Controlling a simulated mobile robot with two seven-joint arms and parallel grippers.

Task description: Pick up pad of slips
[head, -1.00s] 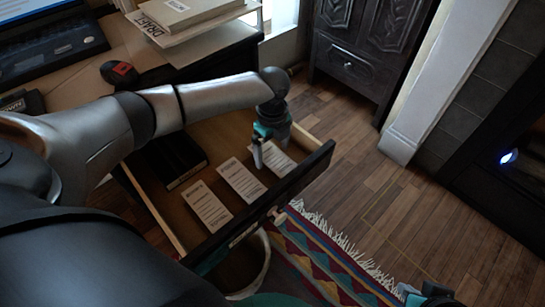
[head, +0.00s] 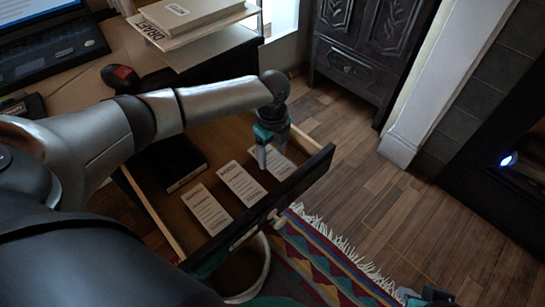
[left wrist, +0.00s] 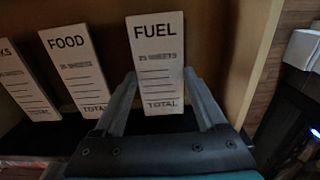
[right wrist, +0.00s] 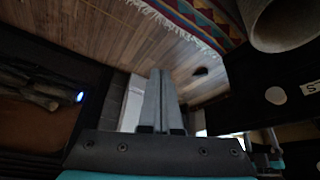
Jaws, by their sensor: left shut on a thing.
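The open drawer (head: 165,222) holds three white pads of slips in a row. The rightmost pad in the head view is the FUEL pad (head: 278,167), marked 25 sheets; it also shows in the left wrist view (left wrist: 155,50). My left gripper (left wrist: 159,74) is shut on the FUEL pad, one finger along each side edge; it shows in the head view (head: 269,163) over the drawer. The FOOD pad (left wrist: 75,70) is beside it. The third pad (left wrist: 20,85) is cut off, its label ending in "KS". My right gripper (right wrist: 158,72) is shut and empty, away from the drawer.
A dark book or box (head: 172,163) lies in the drawer left of the pads. The drawer's front panel (head: 262,218) is close to my left gripper. A bin (head: 245,270) stands below on the striped rug (head: 320,262). The desk has a laptop (head: 45,45) and mouse (head: 120,77).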

